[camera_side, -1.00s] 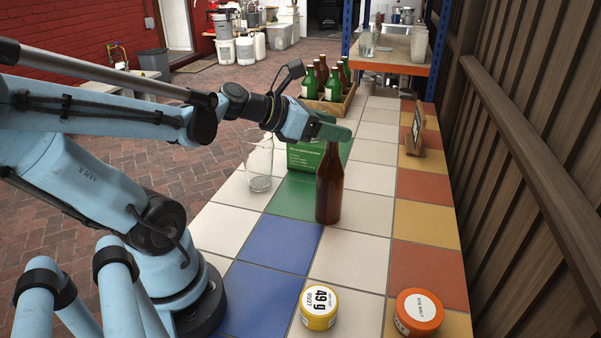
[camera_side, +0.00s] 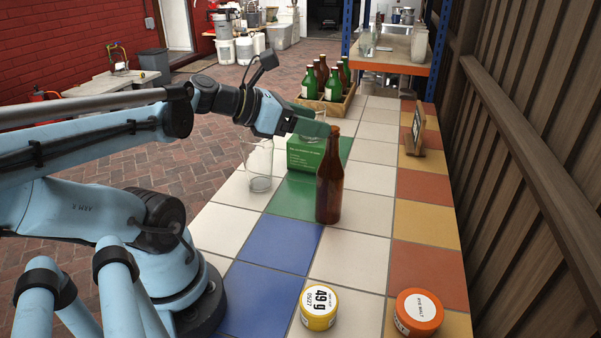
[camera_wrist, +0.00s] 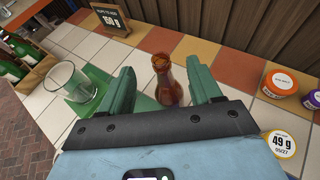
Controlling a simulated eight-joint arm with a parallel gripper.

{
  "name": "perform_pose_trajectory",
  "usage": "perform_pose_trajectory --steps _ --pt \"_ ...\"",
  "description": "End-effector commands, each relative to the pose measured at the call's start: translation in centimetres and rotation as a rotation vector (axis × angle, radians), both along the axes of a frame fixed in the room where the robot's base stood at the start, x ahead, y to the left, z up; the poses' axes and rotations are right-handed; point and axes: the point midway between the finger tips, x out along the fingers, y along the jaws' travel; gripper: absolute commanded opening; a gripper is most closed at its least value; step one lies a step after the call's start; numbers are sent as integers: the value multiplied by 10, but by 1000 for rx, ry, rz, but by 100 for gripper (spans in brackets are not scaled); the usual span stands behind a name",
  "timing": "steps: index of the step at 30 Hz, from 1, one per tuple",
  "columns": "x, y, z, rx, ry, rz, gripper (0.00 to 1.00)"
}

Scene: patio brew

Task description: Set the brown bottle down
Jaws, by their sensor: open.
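My gripper (camera_side: 328,129) is beside the bottle's neck, reaching in from the left. In the wrist view the bottle (camera_wrist: 167,82) shows beyond and between the two green fingers of my gripper (camera_wrist: 163,88). The fingers are wide apart, with a gap on both sides of the bottle, and hold nothing.
A clear glass (camera_side: 259,166) and a green box (camera_side: 303,156) stand left of the bottle. A crate of bottles (camera_side: 328,106) is at the back. A small sign (camera_side: 412,135) is at the right. A yellow tin (camera_side: 319,307) and an orange tin (camera_side: 418,311) are in front.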

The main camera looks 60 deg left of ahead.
Motion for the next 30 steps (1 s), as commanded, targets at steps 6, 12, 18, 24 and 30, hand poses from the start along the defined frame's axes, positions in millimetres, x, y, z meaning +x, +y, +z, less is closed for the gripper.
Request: perform_pose_trajectory --steps 6,12,18,24,30 --pt "3 -1 3 14 17 -23 64" --pt "19 -9 21 151 173 -226 64" --pt "33 -11 39 349 417 -519 64" --pt "42 -2 55 524 655 -776 64" --pt "46 7 65 628 813 -917 64"
